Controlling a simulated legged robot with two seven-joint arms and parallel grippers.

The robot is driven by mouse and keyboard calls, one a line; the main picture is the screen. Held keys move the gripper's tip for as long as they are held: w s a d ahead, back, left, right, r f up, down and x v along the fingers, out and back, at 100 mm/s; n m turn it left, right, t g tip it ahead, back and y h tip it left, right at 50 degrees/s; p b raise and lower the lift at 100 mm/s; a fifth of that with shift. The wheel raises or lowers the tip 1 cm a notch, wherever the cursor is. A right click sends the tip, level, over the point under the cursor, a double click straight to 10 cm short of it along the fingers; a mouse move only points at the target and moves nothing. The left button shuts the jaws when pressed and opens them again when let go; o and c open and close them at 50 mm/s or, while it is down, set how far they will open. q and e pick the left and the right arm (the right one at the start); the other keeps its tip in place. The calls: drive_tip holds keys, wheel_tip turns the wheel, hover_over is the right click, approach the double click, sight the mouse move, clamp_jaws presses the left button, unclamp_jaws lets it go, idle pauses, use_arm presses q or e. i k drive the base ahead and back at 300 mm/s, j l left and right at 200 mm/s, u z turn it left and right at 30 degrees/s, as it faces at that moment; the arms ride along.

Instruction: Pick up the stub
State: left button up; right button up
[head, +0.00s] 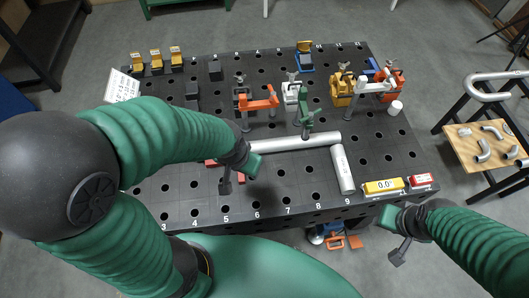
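A short silver tube (343,168), which looks like the stub, lies on the black perforated table (285,187) near its right front part. It has small markings on its side. A longer silver tube (295,142) lies crosswise behind it, and their ends are close together. A small white cylinder (395,108) stands at the table's right edge. My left gripper (240,175) is open and empty over the table, left of the short tube. My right gripper (395,234) is open and empty off the table's front right edge.
Orange, white, green and yellow clamps (342,88) stand along the back and middle. A yellow level reading 0.0° (383,186) and a red box (421,181) sit at the front right corner. A wooden stand (485,145) with bent pipes is at the right.

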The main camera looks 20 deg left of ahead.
sight(343, 174)
drive_tip(key=l+u, duration=0.25)
drive_tip(key=u, duration=0.15)
drive_tip(key=l+u, duration=0.55)
drive_tip(key=u, duration=0.2)
drive_tip(key=l+u, duration=0.2)
drive_tip(key=u, duration=0.15)
drive_tip(key=k, duration=0.05)
